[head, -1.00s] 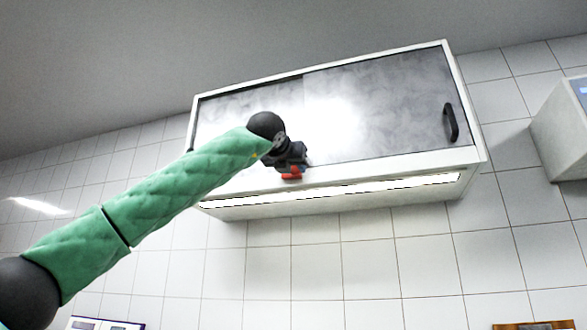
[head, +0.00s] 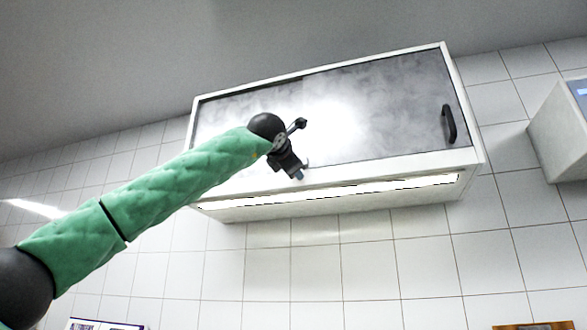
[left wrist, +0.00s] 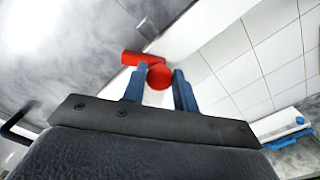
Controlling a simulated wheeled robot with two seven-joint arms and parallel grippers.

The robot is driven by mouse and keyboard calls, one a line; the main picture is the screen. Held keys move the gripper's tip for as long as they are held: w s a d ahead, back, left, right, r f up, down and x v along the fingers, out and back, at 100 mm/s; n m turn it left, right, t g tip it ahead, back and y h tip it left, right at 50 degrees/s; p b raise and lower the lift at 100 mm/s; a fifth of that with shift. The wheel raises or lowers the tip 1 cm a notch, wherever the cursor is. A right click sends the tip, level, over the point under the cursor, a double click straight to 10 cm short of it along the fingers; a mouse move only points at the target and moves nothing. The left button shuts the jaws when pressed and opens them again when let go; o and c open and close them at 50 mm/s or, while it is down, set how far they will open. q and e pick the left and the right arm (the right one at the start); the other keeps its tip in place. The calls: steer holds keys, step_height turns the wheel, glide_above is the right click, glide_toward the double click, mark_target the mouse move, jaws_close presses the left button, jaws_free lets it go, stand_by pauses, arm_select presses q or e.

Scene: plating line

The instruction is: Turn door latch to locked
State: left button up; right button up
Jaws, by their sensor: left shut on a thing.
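The red door latch (left wrist: 133,57) shows in the left wrist view, with a round hub and a bar running to the left. It sits at the white lower frame of a wall cabinet (head: 470,157) with two grey sliding doors (head: 390,100). My left gripper (left wrist: 158,78) has its blue fingers on both sides of the round hub and is shut on the latch. In the head view the left gripper (head: 301,175) is at the cabinet's lower frame, near the middle, and it hides the latch there. My right gripper is in no view.
A black handle (head: 449,123) stands out from the right door. A white unit (head: 560,130) hangs on the tiled wall at the far right. A lit strip (head: 400,185) runs under the cabinet.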

arm_select(q)
steer(key=m+p, duration=0.1)
steer(key=m, duration=0.6)
steer(key=shift+f, duration=0.2)
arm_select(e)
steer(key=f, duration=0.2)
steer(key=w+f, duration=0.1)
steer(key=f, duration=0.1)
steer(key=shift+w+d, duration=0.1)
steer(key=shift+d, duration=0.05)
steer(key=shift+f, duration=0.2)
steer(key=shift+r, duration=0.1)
arm_select(q)
steer(key=o, duration=0.8)
steer(key=shift+o, duration=0.7)
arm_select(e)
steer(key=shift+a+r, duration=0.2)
arm_select(q)
steer(key=shift+s, duration=0.1)
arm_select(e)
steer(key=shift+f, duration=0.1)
